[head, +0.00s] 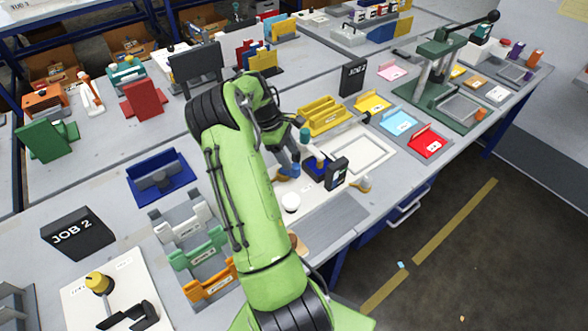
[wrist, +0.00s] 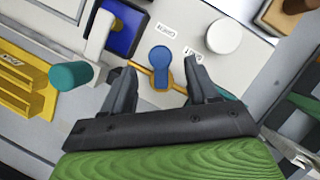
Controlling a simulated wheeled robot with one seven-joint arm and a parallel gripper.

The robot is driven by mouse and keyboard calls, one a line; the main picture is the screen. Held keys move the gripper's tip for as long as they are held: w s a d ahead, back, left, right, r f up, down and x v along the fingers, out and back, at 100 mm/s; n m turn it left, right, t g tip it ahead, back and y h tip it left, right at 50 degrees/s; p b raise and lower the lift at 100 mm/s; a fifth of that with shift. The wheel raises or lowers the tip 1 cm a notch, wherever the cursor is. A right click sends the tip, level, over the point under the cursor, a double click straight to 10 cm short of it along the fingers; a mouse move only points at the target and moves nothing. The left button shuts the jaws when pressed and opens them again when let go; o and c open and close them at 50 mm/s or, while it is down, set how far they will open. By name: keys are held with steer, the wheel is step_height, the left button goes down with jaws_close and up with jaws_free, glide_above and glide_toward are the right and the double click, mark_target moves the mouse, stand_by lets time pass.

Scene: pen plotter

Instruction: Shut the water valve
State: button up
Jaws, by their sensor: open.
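The water valve shows in the wrist view as a blue handle (wrist: 160,58) with a round end, on a brass-coloured body, fixed to a pale panel (wrist: 150,20). A bit of its blue also shows in the head view (head: 294,171), beside my gripper. My gripper (wrist: 162,68) is open, with one finger on each side of the blue handle. I cannot tell whether either finger touches it. In the head view my green arm hides part of the area around the valve.
A white round knob (wrist: 224,36) sits on the panel close to the right finger. A teal cylinder (wrist: 70,75) and a yellow rack (wrist: 25,85) stand left of my gripper. A dark blue box (wrist: 122,27) is just beyond. A grey plate (head: 330,220) lies near the bench edge.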

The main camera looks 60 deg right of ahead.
mark_target(295, 166)
steer(key=x, duration=0.5)
steer(key=shift+s+f+b, duration=0.2)
steer(key=shift+f+b, duration=0.1)
steer(key=shift+b, duration=0.1)
steer(key=c, duration=1)
steer(key=shift+c, duration=0.2)
